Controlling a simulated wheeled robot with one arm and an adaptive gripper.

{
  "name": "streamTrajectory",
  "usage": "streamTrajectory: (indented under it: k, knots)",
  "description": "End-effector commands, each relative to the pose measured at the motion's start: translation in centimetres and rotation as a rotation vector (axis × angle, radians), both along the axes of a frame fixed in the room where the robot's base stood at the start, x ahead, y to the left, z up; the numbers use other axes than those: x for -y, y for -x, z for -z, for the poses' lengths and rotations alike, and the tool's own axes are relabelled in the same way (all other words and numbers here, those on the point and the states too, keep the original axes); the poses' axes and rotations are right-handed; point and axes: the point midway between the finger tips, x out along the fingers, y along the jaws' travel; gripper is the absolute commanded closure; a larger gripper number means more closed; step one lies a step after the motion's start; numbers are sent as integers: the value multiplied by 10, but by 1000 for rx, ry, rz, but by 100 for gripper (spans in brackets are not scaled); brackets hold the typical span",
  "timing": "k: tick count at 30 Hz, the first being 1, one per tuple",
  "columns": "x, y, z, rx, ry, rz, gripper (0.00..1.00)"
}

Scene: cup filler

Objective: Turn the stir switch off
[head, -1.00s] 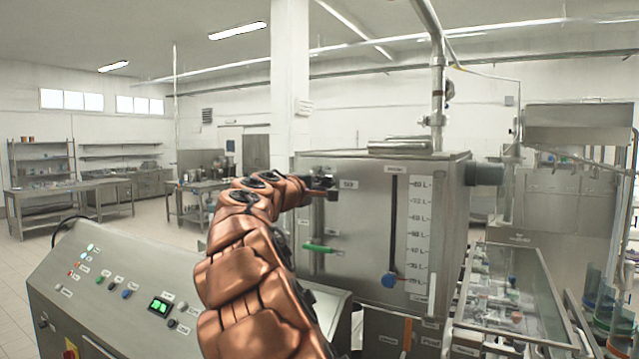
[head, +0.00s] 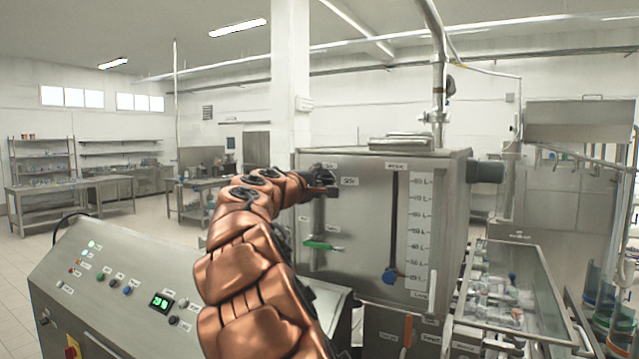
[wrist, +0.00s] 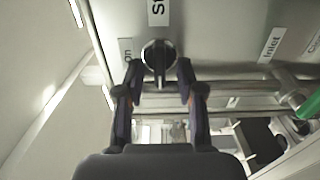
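The stir switch (wrist: 158,56) is a round dark knob with a light pointer bar on the steel tank front, under a label starting "St". In the wrist view its bar runs roughly up and down in the picture. My gripper (wrist: 159,72) has its two fingers spread, one at each side of the knob, with the tips close to its edges. I cannot tell whether they touch it. In the head view my gripper (head: 325,188) is at the tank's upper left, and the knob is hidden behind it.
A green-handled valve (head: 322,245) sits below my gripper; the green part also shows in the wrist view (wrist: 310,106). A blue-knobbed lever (head: 389,277) is beside the level scale (head: 419,230).

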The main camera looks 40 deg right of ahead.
Motion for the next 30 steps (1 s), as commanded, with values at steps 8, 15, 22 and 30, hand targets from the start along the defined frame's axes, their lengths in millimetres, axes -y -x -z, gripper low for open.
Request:
streamTrajectory:
  k: [8, 15, 22, 30]
  knots:
    - [-24, 6, -1, 2, 2, -2, 62]
    - [-60, 18, -1, 0, 2, -2, 62]
    - [-94, 28, -1, 2, 2, 0, 62]
    - [-113, 34, 1, -1, -1, 0, 62]
